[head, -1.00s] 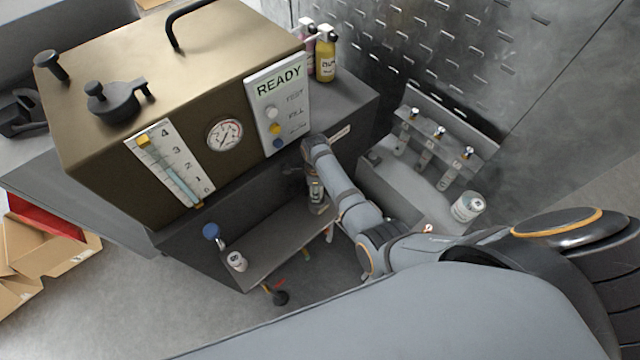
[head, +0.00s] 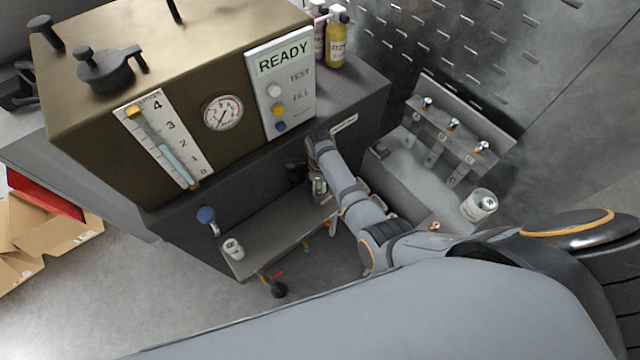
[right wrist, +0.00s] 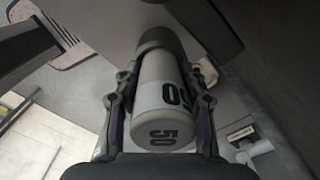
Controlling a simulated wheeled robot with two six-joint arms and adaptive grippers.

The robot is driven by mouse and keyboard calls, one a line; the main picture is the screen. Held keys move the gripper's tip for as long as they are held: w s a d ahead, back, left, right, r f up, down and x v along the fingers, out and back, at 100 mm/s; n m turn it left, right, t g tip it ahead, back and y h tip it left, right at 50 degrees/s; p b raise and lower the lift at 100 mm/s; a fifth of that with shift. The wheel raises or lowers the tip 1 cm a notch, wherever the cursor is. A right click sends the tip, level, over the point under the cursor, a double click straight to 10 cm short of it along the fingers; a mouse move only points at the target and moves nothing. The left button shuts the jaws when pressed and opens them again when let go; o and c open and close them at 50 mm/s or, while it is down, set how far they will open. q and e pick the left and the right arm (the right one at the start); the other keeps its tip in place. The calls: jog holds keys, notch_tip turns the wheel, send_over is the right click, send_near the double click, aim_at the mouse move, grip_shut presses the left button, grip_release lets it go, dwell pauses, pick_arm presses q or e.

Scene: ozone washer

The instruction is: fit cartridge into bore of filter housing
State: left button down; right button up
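The cartridge (right wrist: 160,100) is a pale cylinder marked 50, lying between the two fingers of my right gripper (right wrist: 166,76) in the right wrist view. The fingers press on its sides. Its far end meets a dark grey round part (right wrist: 156,38), which may be the filter housing; I cannot tell how far it goes in. In the head view my right gripper (head: 312,186) is low at the front of the brown machine, above the grey shelf (head: 275,240), largely hidden by its own arm. My left gripper is not in view.
A white labelled can (head: 232,249) and a blue knob (head: 206,215) are at the shelf's left end. A rack with several chrome-topped vials (head: 453,125) and another white can (head: 481,205) stand to the right. The machine's panel (head: 283,85) reads READY.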

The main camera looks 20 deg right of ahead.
jog(key=o, duration=0.4)
jog(key=shift+d, duration=0.15)
jog(key=shift+c, duration=0.2)
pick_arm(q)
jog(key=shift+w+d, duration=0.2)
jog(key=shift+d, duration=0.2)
pick_arm(e)
notch_tip(320, 180, up, 8)
jog(key=p, duration=0.8)
notch_tip(320, 180, up, 4)
jog(key=shift+f+b, duration=0.15)
jog(key=shift+b, duration=0.45)
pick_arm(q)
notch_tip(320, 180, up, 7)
pick_arm(e)
jog(key=shift+r, duration=0.55)
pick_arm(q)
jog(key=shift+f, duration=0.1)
pick_arm(e)
jog(key=shift+s, duration=0.1)
